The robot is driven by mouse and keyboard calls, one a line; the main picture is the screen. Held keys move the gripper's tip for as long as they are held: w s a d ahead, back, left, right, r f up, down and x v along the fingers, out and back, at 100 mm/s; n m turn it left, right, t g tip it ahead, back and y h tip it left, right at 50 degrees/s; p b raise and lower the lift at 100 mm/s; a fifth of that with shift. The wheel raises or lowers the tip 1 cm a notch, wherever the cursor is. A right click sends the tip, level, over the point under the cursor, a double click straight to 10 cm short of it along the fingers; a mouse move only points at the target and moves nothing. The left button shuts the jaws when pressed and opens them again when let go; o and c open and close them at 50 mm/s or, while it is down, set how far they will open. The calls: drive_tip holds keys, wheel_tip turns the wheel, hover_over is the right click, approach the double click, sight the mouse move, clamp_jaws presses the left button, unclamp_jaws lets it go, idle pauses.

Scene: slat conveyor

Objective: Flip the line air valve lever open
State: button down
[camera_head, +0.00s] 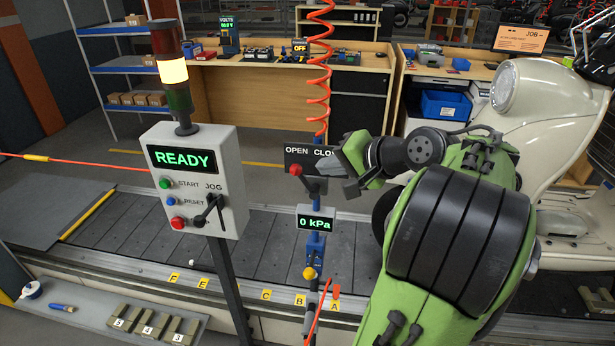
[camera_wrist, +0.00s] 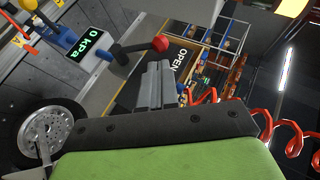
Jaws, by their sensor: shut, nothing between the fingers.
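The air valve lever has a red ball knob (camera_head: 295,169) on a dark handle, above a blue post. In the head view it leans to the left, below the word OPEN on the black OPEN/CLOSE sign (camera_head: 298,152). The lever's knob also shows in the wrist view (camera_wrist: 160,43). The pressure display (camera_head: 316,223) below reads 0 kPa. My gripper (camera_head: 345,165) is shut and empty, just right of the lever, covering part of the sign. In the wrist view its fingers (camera_wrist: 155,85) end close to the knob; I cannot tell whether they touch.
A READY control box (camera_head: 195,178) with a signal tower stands left of the valve. The slat conveyor (camera_head: 265,245) runs behind the post. A red coiled hose (camera_head: 319,75) hangs above the sign. A cream scooter (camera_head: 535,125) stands at the right, behind my arm.

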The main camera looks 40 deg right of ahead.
sight(297, 172)
drive_tip(key=b+x, duration=0.1)
drive_tip(key=x, duration=0.5)
drive_tip(key=shift+w, duration=0.1)
drive_tip(key=shift+w+a+f+g+p, duration=0.1)
drive_tip(key=shift+w+a+g+p, duration=0.3)
drive_tip(key=shift+w+p, duration=0.2)
drive_tip(key=shift+s+a, duration=0.1)
drive_tip(key=shift+f+n+g+h, duration=0.2)
drive_tip(key=shift+n+g+h, duration=0.1)
drive_tip(key=shift+f, duration=0.1)
